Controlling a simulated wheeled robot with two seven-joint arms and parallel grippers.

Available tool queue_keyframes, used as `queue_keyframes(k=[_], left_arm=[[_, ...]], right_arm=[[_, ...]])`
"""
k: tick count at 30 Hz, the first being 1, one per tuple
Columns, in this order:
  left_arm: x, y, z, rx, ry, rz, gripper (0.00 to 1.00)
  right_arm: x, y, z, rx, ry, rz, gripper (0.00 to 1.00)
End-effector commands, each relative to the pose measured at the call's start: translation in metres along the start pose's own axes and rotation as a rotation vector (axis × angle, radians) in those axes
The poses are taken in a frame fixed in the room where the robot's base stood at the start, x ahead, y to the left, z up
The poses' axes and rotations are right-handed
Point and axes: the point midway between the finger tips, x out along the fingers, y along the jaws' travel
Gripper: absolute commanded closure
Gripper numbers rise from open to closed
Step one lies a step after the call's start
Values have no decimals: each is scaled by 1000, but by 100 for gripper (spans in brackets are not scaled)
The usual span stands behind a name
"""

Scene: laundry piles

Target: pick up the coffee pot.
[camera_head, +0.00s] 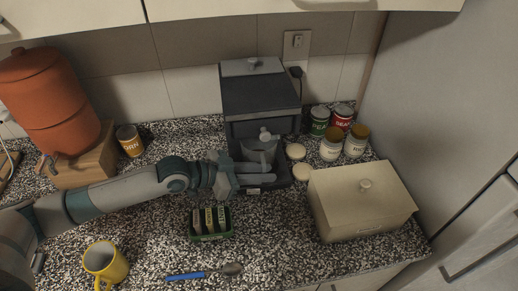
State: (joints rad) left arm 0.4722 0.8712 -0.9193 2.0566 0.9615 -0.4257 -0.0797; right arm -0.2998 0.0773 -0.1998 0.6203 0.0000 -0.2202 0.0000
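The coffee pot (260,150) is a grey pot with a knobbed lid. It stands in the bay of the dark coffee machine (262,96) at the back of the counter. My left gripper (262,174) reaches in from the left to the front of the machine, close in front of the pot's lower part. Its two fingers point right and look apart, one above the other in the picture. They hide the pot's lower front, and I cannot tell whether they touch it. My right gripper is not in view.
A lidded cream box (360,198) stands right of the machine, with several cans (331,142) behind it. A green holder (211,222), a blue-handled spoon (203,273) and a yellow mug (105,264) are in front. An orange dispenser (52,97) stands at left.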

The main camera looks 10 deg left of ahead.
Motion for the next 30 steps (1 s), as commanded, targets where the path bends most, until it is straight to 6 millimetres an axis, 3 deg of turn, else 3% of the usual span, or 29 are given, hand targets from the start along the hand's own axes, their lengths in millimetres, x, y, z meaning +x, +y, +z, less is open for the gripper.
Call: queue_keyframes(k=[17,20,30], left_arm=[[6,0,1,1,-1,0,81],[6,0,1,1,-1,0,100],[6,0,0,1,-1,0,100]], right_arm=[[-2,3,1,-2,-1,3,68],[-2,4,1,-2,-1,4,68],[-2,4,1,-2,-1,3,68]])
